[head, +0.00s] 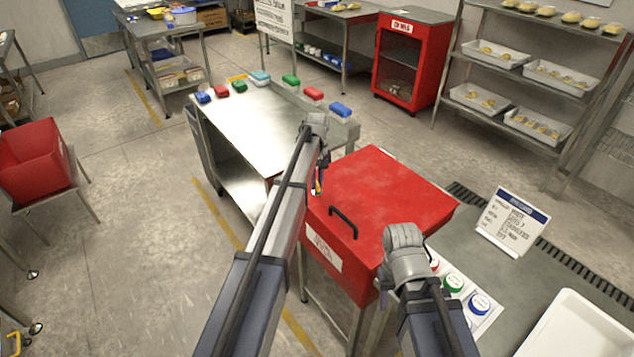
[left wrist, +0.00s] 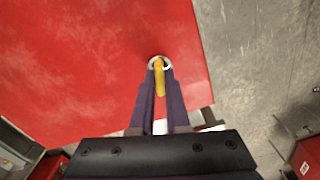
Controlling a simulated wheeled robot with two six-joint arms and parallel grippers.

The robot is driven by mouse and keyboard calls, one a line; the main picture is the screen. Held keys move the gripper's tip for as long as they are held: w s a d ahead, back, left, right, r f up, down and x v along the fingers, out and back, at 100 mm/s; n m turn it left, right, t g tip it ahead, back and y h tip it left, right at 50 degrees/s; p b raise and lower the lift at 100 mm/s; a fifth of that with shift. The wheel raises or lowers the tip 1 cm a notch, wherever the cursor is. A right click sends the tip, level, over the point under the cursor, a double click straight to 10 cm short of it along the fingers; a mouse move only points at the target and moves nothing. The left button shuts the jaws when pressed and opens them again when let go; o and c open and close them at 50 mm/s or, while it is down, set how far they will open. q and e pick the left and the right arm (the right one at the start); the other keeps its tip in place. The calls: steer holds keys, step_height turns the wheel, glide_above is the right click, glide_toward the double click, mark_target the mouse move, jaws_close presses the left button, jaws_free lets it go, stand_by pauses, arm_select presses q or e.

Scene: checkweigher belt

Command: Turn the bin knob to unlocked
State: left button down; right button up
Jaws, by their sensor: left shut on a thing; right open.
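The red bin (head: 385,185) has a closed lid with a black handle (head: 343,222) and a white label on its front. The bin knob (left wrist: 159,76) is yellow with a pale ring at its base, on the bin's red face in the left wrist view. My left gripper (left wrist: 160,92) is shut on the knob, its dark fingers on either side of the yellow bar. The bar points up and down in that view. In the head view my left gripper (head: 317,185) is at the bin's far left edge, and the knob is mostly hidden.
Right of the bin, a grey counter holds red, green and blue buttons (head: 453,283), an upright sign (head: 514,220) and a white tray (head: 580,325). A steel table (head: 255,120) with several coloured packs stands behind the bin. The floor on the left is largely free.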

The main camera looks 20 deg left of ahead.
arm_select(q)
steer(key=shift+n, duration=1.6)
steer(key=c, duration=0.9)
jaws_free()
steer(key=shift+r, duration=0.15)
step_height(320, 180, up, 8)
steer(key=p, duration=0.8)
steer(key=shift+f, duration=0.2)
